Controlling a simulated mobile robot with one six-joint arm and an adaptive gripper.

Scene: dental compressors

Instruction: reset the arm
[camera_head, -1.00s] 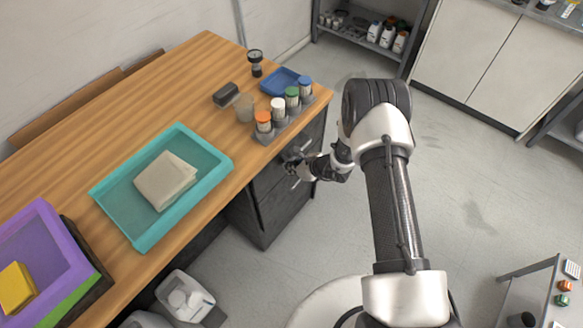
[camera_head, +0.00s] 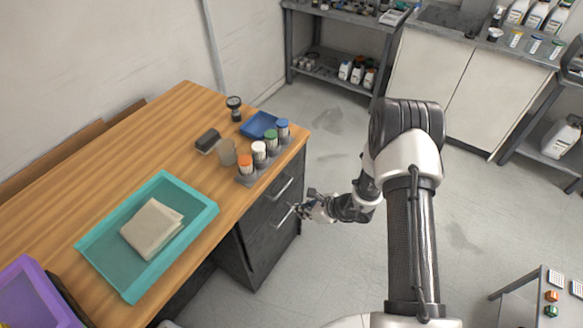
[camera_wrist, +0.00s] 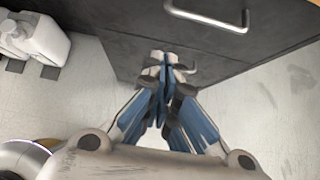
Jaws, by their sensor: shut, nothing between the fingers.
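My gripper (camera_head: 299,210) is beside the dark drawer unit under the wooden table, near its lower drawer handle (camera_head: 284,217). In the wrist view my gripper (camera_wrist: 165,62) is shut and empty, its blue-padded fingers together in front of the dark drawer front (camera_wrist: 125,40). A metal handle (camera_wrist: 207,18) runs above the fingertips in that view, apart from them. Another small piece of handle shows just right of the fingertips; I cannot tell whether they touch it. The arm reaches from the right of the head view, bent at the elbow.
The wooden table (camera_head: 110,165) holds a teal tray (camera_head: 85,245) with folded cloth, a purple bin (camera_head: 30,295), a rack of capped bottles and a blue tray (camera_head: 262,125). A white jug (camera_wrist: 40,38) stands on the floor. Open floor lies right of the drawers.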

